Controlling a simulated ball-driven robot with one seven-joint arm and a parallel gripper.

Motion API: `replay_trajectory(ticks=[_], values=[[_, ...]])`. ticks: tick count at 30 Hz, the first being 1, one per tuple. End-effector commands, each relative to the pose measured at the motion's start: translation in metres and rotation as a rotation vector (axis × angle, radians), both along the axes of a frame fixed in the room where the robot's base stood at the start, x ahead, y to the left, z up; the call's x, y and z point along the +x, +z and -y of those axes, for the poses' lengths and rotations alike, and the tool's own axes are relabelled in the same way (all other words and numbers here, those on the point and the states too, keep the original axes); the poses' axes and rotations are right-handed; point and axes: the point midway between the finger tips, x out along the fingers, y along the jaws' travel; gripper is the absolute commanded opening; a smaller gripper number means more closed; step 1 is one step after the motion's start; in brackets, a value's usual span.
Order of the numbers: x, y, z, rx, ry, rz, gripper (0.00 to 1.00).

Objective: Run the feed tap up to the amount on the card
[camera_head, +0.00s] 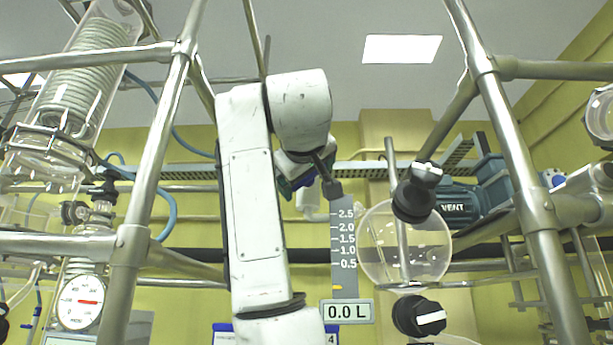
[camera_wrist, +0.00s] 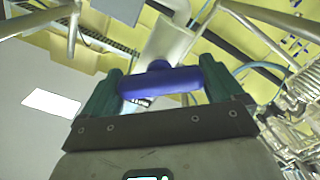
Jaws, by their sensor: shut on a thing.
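In the wrist view my gripper (camera_wrist: 160,84) has its two green fingers on either side of a blue-purple tap handle (camera_wrist: 170,80) and is shut on it. A pale fitting (camera_wrist: 168,42) lies behind the handle. In the head view my gripper (camera_head: 299,184) is small and partly hidden behind my arm, with a bit of blue-purple between its fingers. The level gauge (camera_head: 344,215) beside it is marked 0.5 to 2.5, with a yellow mark near the bottom. Its readout (camera_head: 347,311) says 0.0 L. A blue-edged card (camera_head: 332,339) at the bottom is mostly hidden; only a "4" shows.
A round glass vessel (camera_head: 378,243) stands right of the gauge, with black knobs (camera_head: 414,196) (camera_head: 419,317) in front. Metal frame poles (camera_head: 155,170) (camera_head: 520,170) rise on both sides. A coil condenser (camera_head: 85,80) and a dial (camera_head: 81,302) are at left.

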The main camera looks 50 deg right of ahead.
Motion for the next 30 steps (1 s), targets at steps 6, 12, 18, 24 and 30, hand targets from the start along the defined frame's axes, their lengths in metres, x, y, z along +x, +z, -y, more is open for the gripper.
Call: replay_trajectory(ticks=[6, 12, 18, 24, 30], values=[[0.001, 0.001, -0.001, -0.01, 0.003, -0.011, 0.64], [0.001, 0.001, -0.001, -0.01, 0.004, -0.01, 0.64], [0.001, 0.001, -0.001, -0.009, 0.003, -0.009, 1.0], [-0.001, 0.0, -0.002, -0.008, 0.002, -0.009, 1.0], [-0.016, -0.002, -0.022, -0.01, 0.003, -0.006, 1.0]])
